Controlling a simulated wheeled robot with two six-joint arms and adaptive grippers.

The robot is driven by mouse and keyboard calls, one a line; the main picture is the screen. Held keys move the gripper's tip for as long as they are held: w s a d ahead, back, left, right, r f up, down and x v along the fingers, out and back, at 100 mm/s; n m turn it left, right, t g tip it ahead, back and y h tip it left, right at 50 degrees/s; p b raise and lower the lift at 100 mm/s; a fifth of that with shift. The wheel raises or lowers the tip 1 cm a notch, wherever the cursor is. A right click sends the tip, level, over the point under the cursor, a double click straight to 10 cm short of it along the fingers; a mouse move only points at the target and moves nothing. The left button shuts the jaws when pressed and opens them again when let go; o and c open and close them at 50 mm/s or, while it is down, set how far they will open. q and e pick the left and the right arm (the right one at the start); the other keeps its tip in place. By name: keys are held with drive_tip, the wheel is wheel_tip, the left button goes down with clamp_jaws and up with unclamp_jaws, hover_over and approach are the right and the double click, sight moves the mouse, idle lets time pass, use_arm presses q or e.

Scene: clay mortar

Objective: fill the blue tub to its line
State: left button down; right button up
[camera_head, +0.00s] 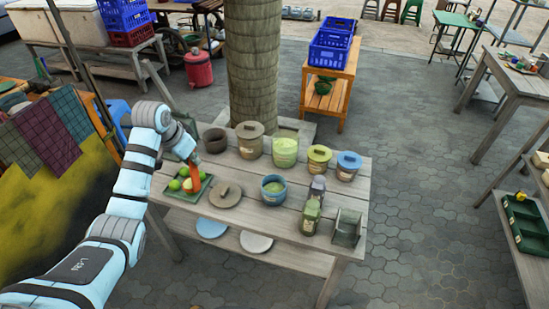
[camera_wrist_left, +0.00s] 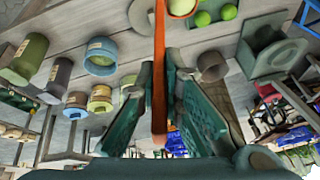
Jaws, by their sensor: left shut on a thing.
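The blue tub (camera_head: 272,196) stands open near the table's front edge, with pale green stuff inside; I cannot make out its line. It also shows in the left wrist view (camera_wrist_left: 101,66). My left gripper (camera_head: 190,158) is shut on the handle of an orange scoop (camera_head: 194,180), left of the tub, over the tray. In the wrist view the fingers (camera_wrist_left: 160,75) pinch the scoop's upright handle (camera_wrist_left: 159,110), its bowl at the top edge; its contents are unclear. A light green tub (camera_head: 285,158) behind the blue one has green stuff in it. My right gripper is not in view.
A tray (camera_head: 174,193) with green fruit lies at the table's left, beside a loose brown lid (camera_head: 225,195). A dark bowl (camera_head: 215,141) and lidded jars (camera_head: 319,161) stand behind. Two small jars (camera_head: 311,218) and a green box (camera_head: 347,228) stand right of the blue tub.

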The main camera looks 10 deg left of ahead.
use_arm(q)
drive_tip(key=w+d+f+m+b, duration=0.2)
drive_tip(key=w+d+f+b, duration=0.15)
drive_tip(key=w+d, duration=0.75)
drive_tip(key=w+d+r+m+h, duration=0.1)
drive_tip(key=d+m+h, duration=0.1)
drive_tip(key=d, duration=1.1)
drive_tip(key=s+a+f+t+h+b, duration=0.7)
drive_tip(key=s+a+f+t+b, duration=0.2)
drive_tip(key=b, duration=1.9)
drive_tip(key=shift+s+f+n+t, duration=0.2)
drive_tip(key=shift+s+n+t, duration=0.2)
drive_tip(key=shift+s+t, duration=0.45)
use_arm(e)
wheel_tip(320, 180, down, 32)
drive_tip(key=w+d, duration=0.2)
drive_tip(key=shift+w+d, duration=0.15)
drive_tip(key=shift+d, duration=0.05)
use_arm(q)
drive_tip(key=shift+a, duration=0.15)
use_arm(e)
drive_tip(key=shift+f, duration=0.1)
